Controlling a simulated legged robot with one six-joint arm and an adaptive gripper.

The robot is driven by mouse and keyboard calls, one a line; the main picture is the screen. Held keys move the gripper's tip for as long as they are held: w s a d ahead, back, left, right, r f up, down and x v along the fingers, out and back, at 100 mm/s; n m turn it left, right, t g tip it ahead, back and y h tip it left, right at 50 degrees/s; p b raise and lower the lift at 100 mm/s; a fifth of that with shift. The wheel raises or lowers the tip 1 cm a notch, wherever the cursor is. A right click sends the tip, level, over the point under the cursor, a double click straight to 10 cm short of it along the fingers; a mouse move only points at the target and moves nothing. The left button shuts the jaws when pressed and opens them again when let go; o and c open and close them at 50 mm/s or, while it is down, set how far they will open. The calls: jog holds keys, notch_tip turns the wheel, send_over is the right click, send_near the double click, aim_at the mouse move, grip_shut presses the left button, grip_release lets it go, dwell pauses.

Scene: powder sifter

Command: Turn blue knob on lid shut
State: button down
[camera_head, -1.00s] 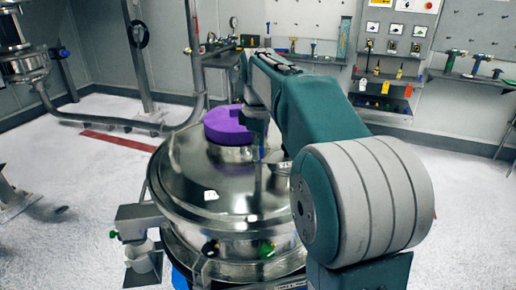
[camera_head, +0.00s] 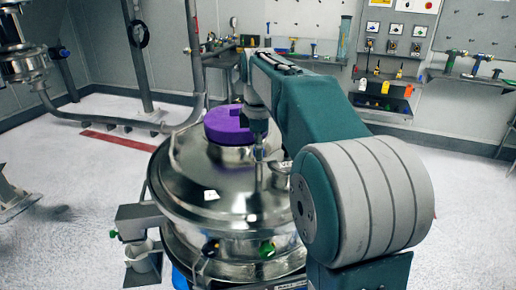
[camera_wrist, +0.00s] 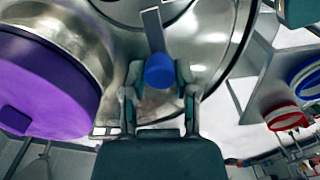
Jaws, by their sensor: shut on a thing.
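The blue knob (camera_wrist: 160,70) sits at the end of a flat metal bar on the shiny steel lid (camera_wrist: 215,50) in the wrist view. My gripper (camera_wrist: 158,84) is shut on the blue knob, with one finger on each side of it. In the head view my gripper (camera_head: 258,148) reaches down over the right part of the round lid (camera_head: 190,180). The blue knob is not clearly visible there, hidden by my gripper and arm.
A purple cap (camera_head: 228,124) stands on the lid close to my gripper, and it fills the left of the wrist view (camera_wrist: 45,85). Green (camera_head: 267,249) and black (camera_head: 211,247) knobs sit on the sifter's front rim. A tool shelf (camera_head: 385,100) stands at the back wall.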

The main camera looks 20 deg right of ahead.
jog(key=shift+f, duration=0.15)
jog(key=shift+c, duration=2)
grip_release()
jog(key=shift+w+r, duration=0.1)
jog(key=shift+r, duration=0.1)
notch_tip(320, 180, up, 12)
jog(key=shift+f, duration=0.2)
jog(key=s+a+f+m+t, duration=0.2)
jog(key=s+a+f+m, duration=0.1)
jog(key=s+f, duration=0.3)
jog(key=s+a+f+m+t, duration=0.1)
jog(key=s+a+f+m, duration=0.2)
jog(key=s+f+m, duration=0.3)
jog(key=s+a+f+m+t, duration=0.2)
jog(key=s+f, duration=0.5)
jog(key=s, duration=0.4)
jog(key=a+m, duration=0.1)
jog(key=m, duration=0.1)
jog(key=shift+a+f+m+t, duration=0.25)
jog(key=shift+a+m+t, duration=0.05)
jog(key=shift+a, duration=0.1)
